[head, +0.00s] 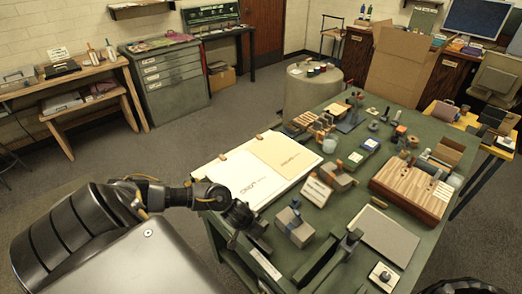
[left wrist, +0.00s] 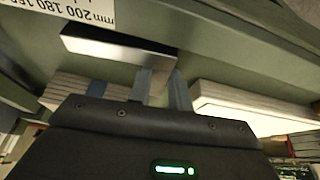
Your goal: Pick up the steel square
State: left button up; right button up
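In the left wrist view, a dark bar with a bright metallic face (left wrist: 115,46) lies just beyond my left fingertips; it may be part of the steel square, but I cannot be sure. My left gripper (left wrist: 160,75) has its two fingers apart, with a gap between them and nothing clearly held. In the head view, my left gripper (head: 236,236) is over the table's near left edge; its fingers are small and dark there. A long dark bar (head: 317,262) lies farther right on the table. My right gripper is not in view.
The green table (head: 228,250) is crowded. A white board (head: 215,172) with a tan sheet (head: 287,152) lies behind my left gripper. A grey block (head: 293,228), a flat grey plate (head: 385,238) and a wooden slatted block (head: 411,186) stand to the right. A printed scale (head: 265,263) runs along the near edge.

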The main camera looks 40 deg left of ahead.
pick_arm(q)
grip_shut()
jog(key=shift+r, duration=0.15)
jog(key=shift+r, duration=0.6)
jog(key=s+a+r+b, duration=0.1)
jog(key=s+a+r, duration=0.8)
jog(key=a+r, duration=0.1)
jog(key=shift+s+r+b, duration=0.25)
jog(key=shift+r+b, duration=0.1)
jog(key=shift+r, duration=0.35)
jog(key=shift+a, duration=0.1)
